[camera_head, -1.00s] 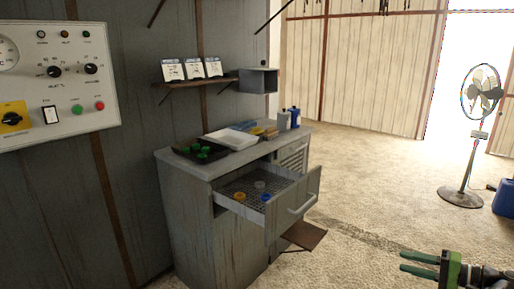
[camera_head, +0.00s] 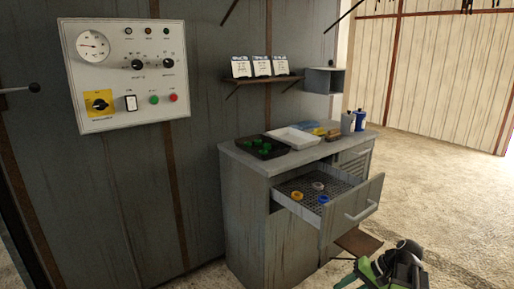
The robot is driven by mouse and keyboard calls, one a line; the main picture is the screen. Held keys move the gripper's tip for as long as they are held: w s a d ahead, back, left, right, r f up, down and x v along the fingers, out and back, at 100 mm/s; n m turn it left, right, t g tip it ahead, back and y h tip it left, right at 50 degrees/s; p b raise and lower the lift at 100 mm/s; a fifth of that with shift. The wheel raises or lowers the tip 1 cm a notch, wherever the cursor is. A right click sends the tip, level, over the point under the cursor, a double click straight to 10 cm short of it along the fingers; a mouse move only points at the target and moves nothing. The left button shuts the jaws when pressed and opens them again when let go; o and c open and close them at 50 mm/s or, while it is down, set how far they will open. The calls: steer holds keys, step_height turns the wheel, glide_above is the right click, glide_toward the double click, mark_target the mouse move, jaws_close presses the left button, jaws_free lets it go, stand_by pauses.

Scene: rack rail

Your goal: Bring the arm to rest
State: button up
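My gripper (camera_head: 350,283) is at the bottom edge of the head view, right of centre, on my dark and green arm. It is in front of the grey cabinet and below its open drawer, with no contact visible. One green finger shows and the frame edge cuts off the rest, so its opening is hidden. I see nothing held in the visible part.
The grey cabinet (camera_head: 248,210) has its drawer (camera_head: 338,222) pulled out, with blue, yellow and pale rings inside. A dark tray (camera_head: 250,152) and a white tray (camera_head: 292,138) stand on top. A control panel (camera_head: 125,75) hangs left. Floor at right is clear.

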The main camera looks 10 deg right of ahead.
steer(key=w+a+f+n+g+h, duration=0.1)
steer(key=a+f+n+g+h, duration=0.15)
steer(key=a, duration=0.85)
steer(key=w+a+f+n+g+h, duration=0.1)
steer(key=a+f+n+h, duration=0.25)
steer(key=a, duration=0.85)
step_height(320, 180, up, 26)
steer(key=p, duration=2.4)
steer(key=shift+w+d+f+n+h+p, duration=0.15)
steer(key=shift+d+f+n+h+p, duration=0.05)
steer(key=shift+d+n+h+p, duration=0.2)
stand_by(1.8)
